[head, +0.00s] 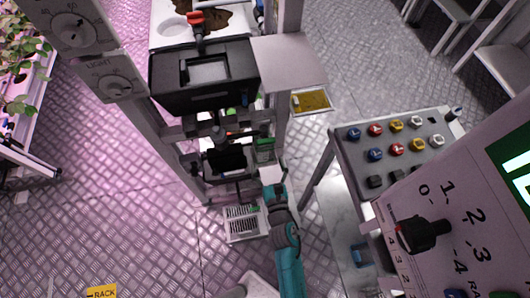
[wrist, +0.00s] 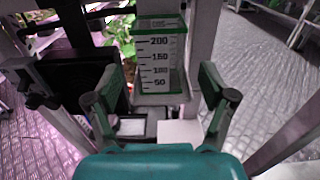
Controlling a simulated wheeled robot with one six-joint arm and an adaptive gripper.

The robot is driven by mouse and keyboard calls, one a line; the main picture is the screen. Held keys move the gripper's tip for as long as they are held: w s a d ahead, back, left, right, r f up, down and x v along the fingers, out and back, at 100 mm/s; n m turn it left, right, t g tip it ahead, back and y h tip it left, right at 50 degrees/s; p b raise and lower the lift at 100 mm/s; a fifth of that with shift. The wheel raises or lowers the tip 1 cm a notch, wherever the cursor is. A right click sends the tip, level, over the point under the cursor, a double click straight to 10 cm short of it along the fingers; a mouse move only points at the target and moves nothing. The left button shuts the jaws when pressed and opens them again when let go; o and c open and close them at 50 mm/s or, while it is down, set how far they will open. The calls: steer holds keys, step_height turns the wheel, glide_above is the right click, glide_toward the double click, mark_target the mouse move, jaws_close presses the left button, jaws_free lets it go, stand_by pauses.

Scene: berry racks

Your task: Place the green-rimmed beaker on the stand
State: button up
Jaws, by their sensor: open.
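The green-rimmed beaker (wrist: 160,68) is upright in the wrist view, with black marks from 50 to 200 on its front and a green band at its base. It rests on a small grey ledge (wrist: 162,99). A small green-edged item in the head view (head: 264,150) looks like the same beaker. My gripper (wrist: 161,72) is open, one dark green finger to each side of the beaker with gaps. I cannot tell whether the fingertips reach alongside it. In the head view my gripper (head: 275,190) is just below the beaker. I cannot tell which surface is the stand.
Rack posts (wrist: 199,50) stand close on the right. A black box (head: 203,72) sits higher on the rack. A white slotted basket (head: 243,222) is low down. A panel of coloured knobs (head: 395,143) stands to the right. Open metal floor (head: 120,225) lies left.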

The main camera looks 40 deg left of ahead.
steer(key=shift+v, duration=2.85)
steer(key=shift+d, duration=0.1)
steer(key=s+d+r+m+t+h, duration=0.25)
steer(key=s+d+m, duration=0.25)
steer(key=d+m, duration=0.65)
steer(key=s+d+r+m+t+h, duration=0.1)
steer(key=s+d+m+h, duration=0.35)
steer(key=d+m, duration=0.75)
steer(key=s+d+r+m+h, duration=0.6)
steer(key=s+d+r+m, duration=0.6)
steer(key=m, duration=1)
steer(key=shift+s+h, duration=0.3)
steer(key=shift+s, duration=0.35)
